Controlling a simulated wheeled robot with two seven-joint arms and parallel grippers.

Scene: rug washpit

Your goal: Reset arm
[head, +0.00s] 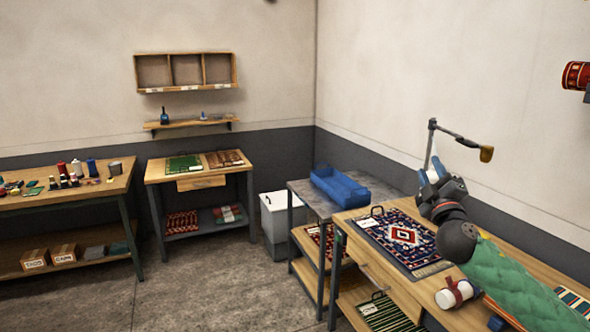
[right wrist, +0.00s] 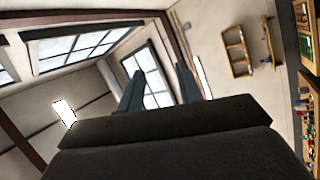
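My right arm, in a green quilted sleeve, comes in from the lower right in the head view. Its right gripper (head: 432,174) is raised above the back of the wooden bench (head: 482,258), with its fingers pointing up. In the right wrist view the two fingers (right wrist: 158,88) stand apart, with only a window and wall showing between them. The gripper is open and empty. My left gripper is in neither view.
A jointed lamp (head: 486,153) stands close to the right gripper. A patterned rug (head: 385,228) and a white roll with a red band (head: 455,293) lie on the bench. A blue bin (head: 340,187) sits on the grey table. Open floor (head: 215,290) lies to the left.

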